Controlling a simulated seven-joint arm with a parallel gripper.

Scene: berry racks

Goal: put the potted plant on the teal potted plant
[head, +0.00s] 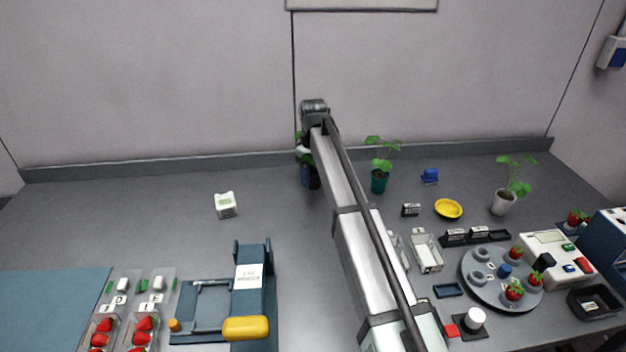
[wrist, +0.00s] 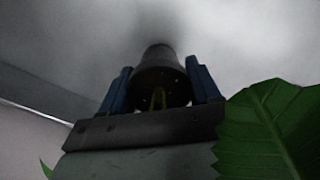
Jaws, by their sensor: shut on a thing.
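My gripper (wrist: 160,88) is shut on a dark pot (wrist: 158,62), with one blue finger on each side of it in the wrist view. A large green leaf (wrist: 270,132) fills that view's lower right. In the head view, my arm hides most of the gripper and held potted plant near the back wall; only some leaves and dark blue parts show beside the arm. The teal potted plant (head: 379,181) stands upright on the table just right of the arm, apart from the held pot. Its leaves spread above its rim.
A plant in a white pot (head: 502,204) stands farther right. A yellow dish (head: 448,209), a blue item (head: 430,176) and a small black box (head: 410,210) lie near the teal pot. A white cube (head: 226,205) stands left, with bare table around it.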

